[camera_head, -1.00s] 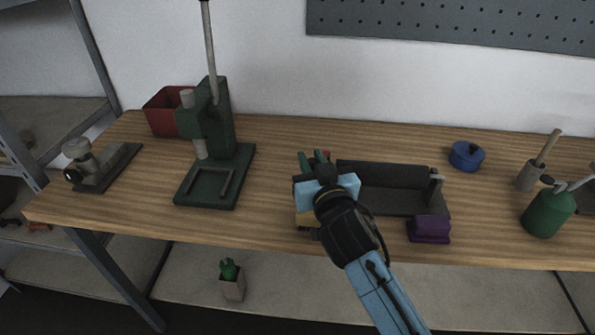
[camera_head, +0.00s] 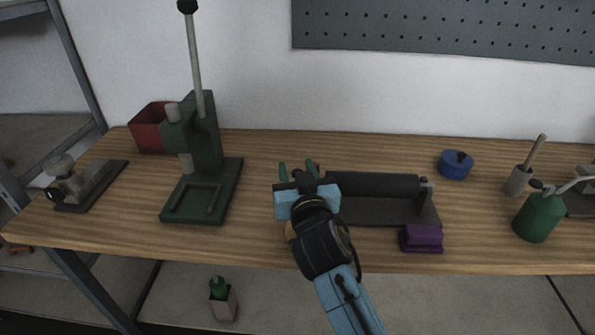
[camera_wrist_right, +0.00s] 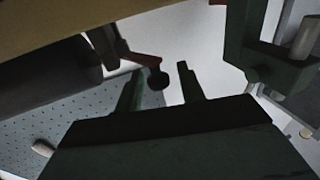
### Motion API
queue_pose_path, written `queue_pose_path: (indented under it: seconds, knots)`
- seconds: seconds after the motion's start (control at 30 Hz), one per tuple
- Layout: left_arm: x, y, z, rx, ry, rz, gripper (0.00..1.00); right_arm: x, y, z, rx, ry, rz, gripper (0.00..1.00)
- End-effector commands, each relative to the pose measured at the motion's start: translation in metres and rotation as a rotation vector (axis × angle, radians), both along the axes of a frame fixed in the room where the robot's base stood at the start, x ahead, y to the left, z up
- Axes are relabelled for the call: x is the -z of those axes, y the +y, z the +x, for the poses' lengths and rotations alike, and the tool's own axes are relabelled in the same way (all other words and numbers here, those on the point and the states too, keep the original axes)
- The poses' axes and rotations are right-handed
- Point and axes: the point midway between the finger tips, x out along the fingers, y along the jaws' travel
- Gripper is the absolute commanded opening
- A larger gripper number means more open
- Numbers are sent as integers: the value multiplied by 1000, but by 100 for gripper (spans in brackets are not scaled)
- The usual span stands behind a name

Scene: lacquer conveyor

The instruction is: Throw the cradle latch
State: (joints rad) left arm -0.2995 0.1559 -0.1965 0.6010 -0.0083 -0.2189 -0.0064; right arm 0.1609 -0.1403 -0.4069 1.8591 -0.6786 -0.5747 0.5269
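The cradle (camera_head: 425,213) is a dark grey base on the bench with a dark roller (camera_head: 375,185) lying along it. At its left end a small red part (camera_head: 317,166) shows beside my right gripper. In the right wrist view a red lever (camera_wrist_right: 142,58) with a black knob (camera_wrist_right: 158,79) reaches out from the cradle end. My right gripper (camera_head: 297,168) is open. In the wrist view its two dark green fingers (camera_wrist_right: 160,82) stand apart, with the knob between them in the picture. I cannot tell whether they touch it. My left gripper is not in view.
A green press (camera_head: 205,145) with a tall lever stands left of my right gripper, a red bin (camera_head: 148,135) behind it. A purple block (camera_head: 422,238) sits at the cradle's front right. A blue lidded pot (camera_head: 455,165) and green can (camera_head: 538,217) stand further right.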

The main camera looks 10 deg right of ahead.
Motion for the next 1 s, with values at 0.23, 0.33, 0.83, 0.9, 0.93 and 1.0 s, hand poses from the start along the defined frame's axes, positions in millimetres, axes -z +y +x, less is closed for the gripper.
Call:
queue_pose_path:
  seconds: [0.23,0.33,0.83,0.9,0.93,1.0]
  knots:
    - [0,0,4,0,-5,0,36,1,0,0,0,1,0,39]
    - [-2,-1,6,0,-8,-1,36,1,0,-4,0,2,0,39]
    - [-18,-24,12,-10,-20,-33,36,1,-7,-86,0,5,3,39]
    - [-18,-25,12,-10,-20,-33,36,1,-8,-98,0,5,1,39]
    - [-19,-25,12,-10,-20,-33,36,1,-8,-103,0,3,1,39]
    - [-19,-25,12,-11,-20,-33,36,1,-9,-113,0,3,2,39]
